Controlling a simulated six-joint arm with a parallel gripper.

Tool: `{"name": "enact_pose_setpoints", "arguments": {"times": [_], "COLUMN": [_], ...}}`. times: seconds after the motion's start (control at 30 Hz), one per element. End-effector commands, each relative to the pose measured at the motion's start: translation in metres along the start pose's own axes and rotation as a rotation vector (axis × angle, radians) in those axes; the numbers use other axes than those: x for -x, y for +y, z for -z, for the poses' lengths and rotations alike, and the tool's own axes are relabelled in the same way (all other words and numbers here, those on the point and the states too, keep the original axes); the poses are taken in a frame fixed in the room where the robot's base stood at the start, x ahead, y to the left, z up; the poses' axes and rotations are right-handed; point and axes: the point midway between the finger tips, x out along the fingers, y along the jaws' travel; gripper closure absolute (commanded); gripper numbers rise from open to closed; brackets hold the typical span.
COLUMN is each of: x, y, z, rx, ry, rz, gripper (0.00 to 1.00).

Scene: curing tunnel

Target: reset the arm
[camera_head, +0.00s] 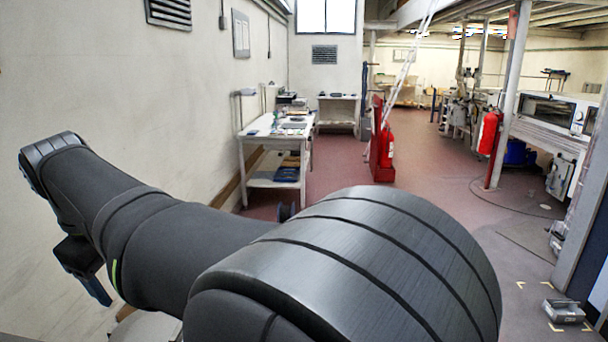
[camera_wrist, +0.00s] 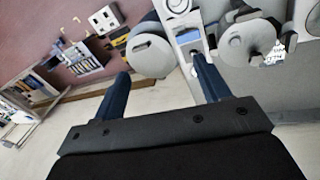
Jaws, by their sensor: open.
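My arm crosses the head view from the lower right to the left side. My gripper (camera_head: 97,290) shows only in part there, at the lower left beside the pale wall, with a blue finger pointing down. In the wrist view my gripper (camera_wrist: 160,66) shows both blue fingers spread wide apart. Nothing is held between them.
A white workbench (camera_head: 277,128) with small items stands by the left wall. Red fire extinguishers (camera_head: 387,146) (camera_head: 488,133) stand farther back. A small grey metal box (camera_head: 564,311) lies on the floor at the lower right. The mid-right floor is largely clear.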

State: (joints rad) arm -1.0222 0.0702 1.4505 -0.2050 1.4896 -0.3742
Motion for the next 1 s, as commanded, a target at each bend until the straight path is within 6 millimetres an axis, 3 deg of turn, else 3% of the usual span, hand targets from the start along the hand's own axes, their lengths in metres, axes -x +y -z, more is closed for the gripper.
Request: {"name": "enact_pose_setpoints", "arguments": {"times": [0.6, 1.0], "x": [0.012, 0.023], "y": [0.111, 0.162], "z": [-0.056, -0.095], "rx": [-0.238, -0.353], "ry": [-0.022, -0.045], "rz": [-0.220, -0.336], "gripper": [0.31, 0.31]}}
